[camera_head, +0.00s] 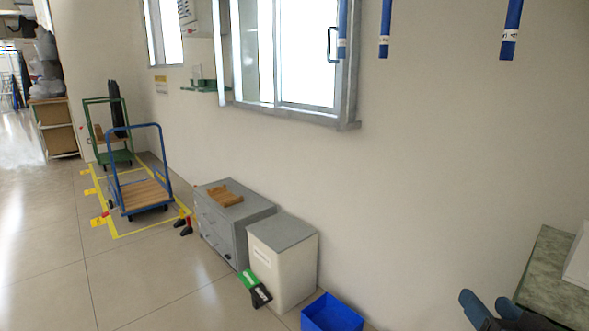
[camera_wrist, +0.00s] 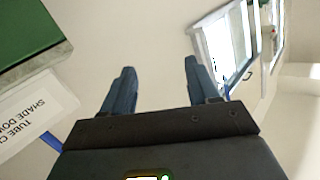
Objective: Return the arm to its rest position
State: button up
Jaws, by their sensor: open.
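My gripper (camera_head: 488,310) shows at the lower right of the head view, with only its dark blue fingers and part of its body in the frame. In the wrist view my gripper (camera_wrist: 157,80) has its two blue fingers spread well apart, with nothing between them. Behind the gap is only pale wall. The rest of my arm is out of view, so its full pose cannot be told.
A bench (camera_head: 551,271) with a mottled green top stands close to my gripper at the right. A white labelled box (camera_wrist: 35,112) is near it. A blue bin (camera_head: 332,315), a white cabinet (camera_head: 283,262) and a grey drawer unit (camera_head: 232,222) line the wall. Trolleys stand farther left.

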jog(key=s+a+f, duration=0.4)
jog(key=s+f, duration=0.2)
jog(key=s, duration=0.3)
jog(key=s+a+r+n+y, duration=0.1)
jog(key=s+a+n, duration=0.1)
jog(key=s, duration=1.1)
jog(key=s+a+r+n+g+y+p, duration=0.1)
jog(key=s+a, duration=0.4)
jog(key=s, duration=0.8)
jog(key=shift+s+a+r+n, duration=0.15)
jog(key=shift+s+r+n, duration=0.25)
jog(key=shift+n, duration=0.2)
